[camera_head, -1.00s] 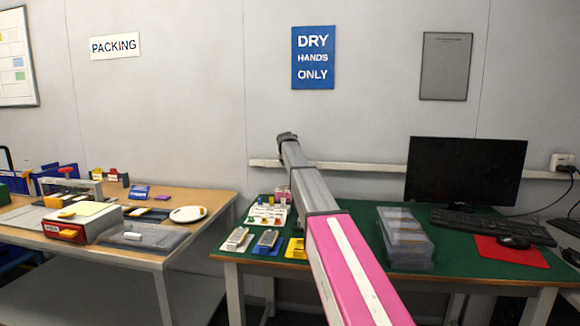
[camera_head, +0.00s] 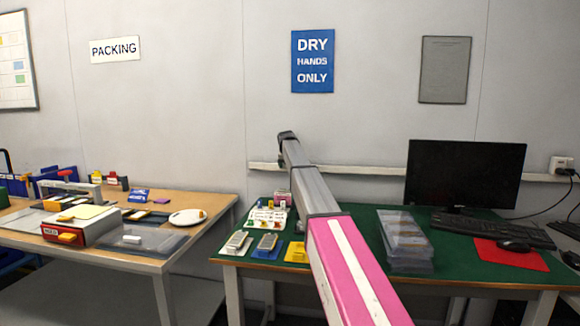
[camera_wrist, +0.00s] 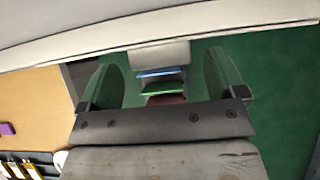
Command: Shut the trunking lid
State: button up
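The pale trunking (camera_head: 370,171) runs level along the grey wall behind the green table, passing behind my arm and the monitor. In the wrist view a long pale band, which looks like the trunking (camera_wrist: 190,32), crosses the top, beyond my fingers. I cannot make out a separate lid or whether it stands open. My gripper (camera_wrist: 163,82) has its two fingers well apart. Between them show a grey piece and blue, green and dark red strips; I cannot tell whether they are touched. In the head view the far end of my arm is raised in front of the wall.
The green table (camera_head: 470,278) holds small trays at its left, a stack of clear boxes (camera_head: 405,240), a monitor (camera_head: 465,172), a keyboard (camera_head: 487,229) and a mouse on a red mat (camera_head: 512,256). A wooden table (camera_head: 215,202) with packing items stands to the left.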

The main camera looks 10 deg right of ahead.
jog(key=v, duration=1)
jog(key=shift+s+r, duration=0.25)
jog(key=shift+r, duration=0.1)
